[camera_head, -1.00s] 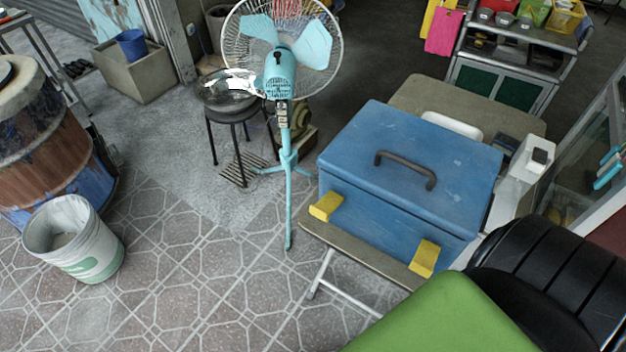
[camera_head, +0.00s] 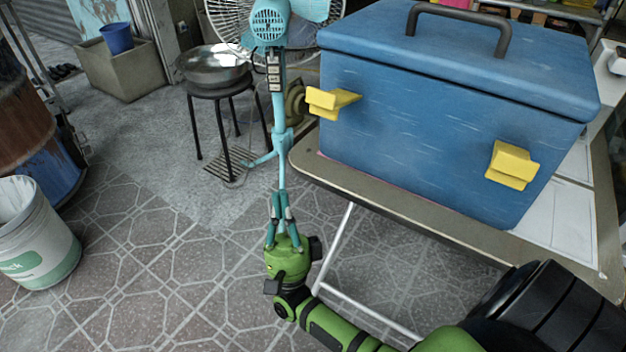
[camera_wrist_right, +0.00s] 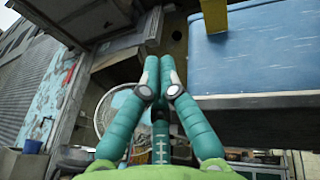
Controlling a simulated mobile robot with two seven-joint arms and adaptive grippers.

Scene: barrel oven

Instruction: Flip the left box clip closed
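The blue box (camera_head: 440,125) with a dark handle on its closed lid stands on a table in the head view. The yellow left box clip (camera_head: 332,102) sticks outward from the box's front, near its left end. The yellow right clip (camera_head: 512,165) also stands out from the front. My right gripper (camera_head: 281,194) is below and left of the left clip, apart from it, pointing up in the picture. Its teal fingers are together and empty; they also show in the right wrist view (camera_wrist_right: 159,60), left of the yellow clip (camera_wrist_right: 214,15) and blue box (camera_wrist_right: 250,50). My left gripper is out of view.
The table (camera_head: 400,205) has a bare front edge under the box. A light-blue fan (camera_head: 283,130) stands behind my right gripper, with a pan on a stool (camera_head: 215,68) to its left. A white bucket (camera_head: 35,235) is at far left. The tiled floor between is clear.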

